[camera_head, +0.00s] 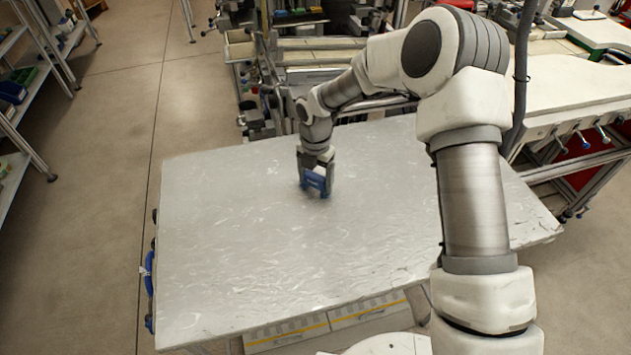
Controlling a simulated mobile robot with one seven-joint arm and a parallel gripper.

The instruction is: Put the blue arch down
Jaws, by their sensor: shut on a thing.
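The blue arch (316,182) is small and sits between the fingers of my gripper (316,180). My gripper points down over the far middle of the grey metal table (240,260) and is shut on the arch. The arch is at or just above the table top; I cannot tell whether it touches. The gripper fingers hide part of its sides.
The table top around the gripper is bare on all sides. My arm reaches across the right part of the table. Machinery (310,60) stands just behind the far edge. A white workbench (560,95) stands at the back right.

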